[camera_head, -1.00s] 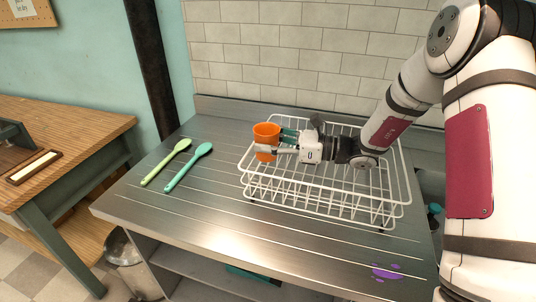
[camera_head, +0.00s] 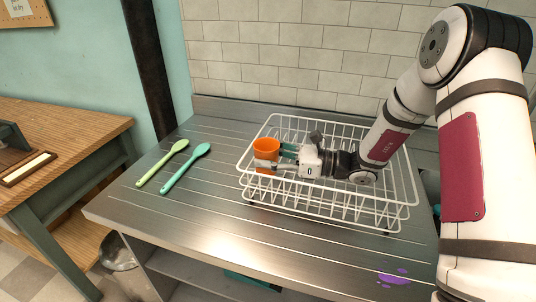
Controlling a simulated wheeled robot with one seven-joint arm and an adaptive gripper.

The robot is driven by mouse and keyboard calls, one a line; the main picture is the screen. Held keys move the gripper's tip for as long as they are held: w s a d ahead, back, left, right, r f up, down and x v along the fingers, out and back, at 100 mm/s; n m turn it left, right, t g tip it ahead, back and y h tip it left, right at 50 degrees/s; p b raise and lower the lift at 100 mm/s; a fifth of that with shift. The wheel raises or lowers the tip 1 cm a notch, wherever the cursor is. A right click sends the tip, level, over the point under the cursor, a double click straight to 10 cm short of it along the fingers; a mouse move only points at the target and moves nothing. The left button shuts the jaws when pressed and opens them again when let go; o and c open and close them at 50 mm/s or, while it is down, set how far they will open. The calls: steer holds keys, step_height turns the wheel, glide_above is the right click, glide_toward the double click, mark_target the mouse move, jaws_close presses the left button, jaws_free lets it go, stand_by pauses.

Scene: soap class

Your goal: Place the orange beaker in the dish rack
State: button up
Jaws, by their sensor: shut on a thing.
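The orange beaker (camera_head: 266,148) is upright at the left end of the white wire dish rack (camera_head: 328,205). My gripper (camera_head: 277,158) reaches it from the right and is shut on it, with one finger across its near side. The beaker's upper part stands at about the height of the rack's rim. Its lower part is partly hidden by the finger and the rack wires, so I cannot tell whether its base touches the rack floor.
A light green spoon (camera_head: 162,163) and a teal spoon (camera_head: 185,168) lie on the steel counter (camera_head: 190,215) left of the rack. A tiled wall (camera_head: 290,55) stands behind. Purple spots (camera_head: 393,279) mark the front right. A wooden table (camera_head: 60,140) is at the left.

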steer(key=o, duration=1.1)
